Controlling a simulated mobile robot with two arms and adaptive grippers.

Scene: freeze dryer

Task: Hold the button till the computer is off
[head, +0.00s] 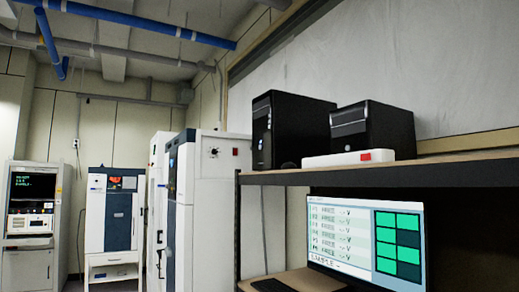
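A black computer tower (298,133) stands upright on the upper shelf of a desk. A second, lower black case (378,130) stands to its right. A white box like a power strip (330,160) with a red button or switch (366,156) lies in front of the second case. A monitor (347,268) below the shelf is lit, with rows of text and green blocks. I cannot tell which button belongs to the computer or whether a power light shows. Neither gripper is in view.
The shelf (455,166) has a dark front edge and post. A dark keyboard (273,285) lies below, left of the monitor. White and blue cabinets (182,205), a freeze-dryer-like unit (110,215) and an instrument rack with a lit screen (33,187) stand to the left.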

